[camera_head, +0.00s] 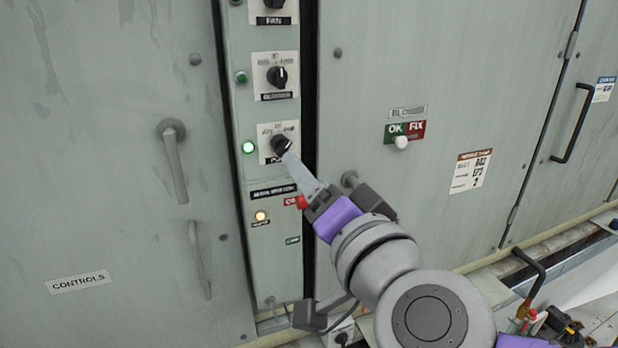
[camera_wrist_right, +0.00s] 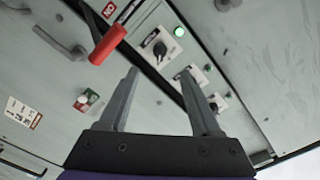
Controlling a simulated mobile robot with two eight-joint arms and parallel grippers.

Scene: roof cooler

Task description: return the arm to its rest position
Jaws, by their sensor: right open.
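My right gripper (camera_head: 290,157) reaches in from the lower right of the head view, in front of the control strip. Its fingertips overlap the lower edge of a black rotary knob (camera_head: 281,144) on a white plate. In the right wrist view the gripper (camera_wrist_right: 158,72) has its two grey fingers spread, with nothing between them. There the same knob (camera_wrist_right: 159,48) lies beyond the fingertips, without visible contact. A lit green lamp (camera_head: 248,147) is beside the knob; it also shows in the wrist view (camera_wrist_right: 180,31). My left gripper is not in view.
The blower knob (camera_head: 277,76) and fan knob (camera_head: 274,4) sit above on the strip. A red handle (camera_wrist_right: 108,44) juts out near the gripper. Door handles (camera_head: 174,160) stand out at left; the cabinet panel (camera_head: 450,80) at right is mostly flat.

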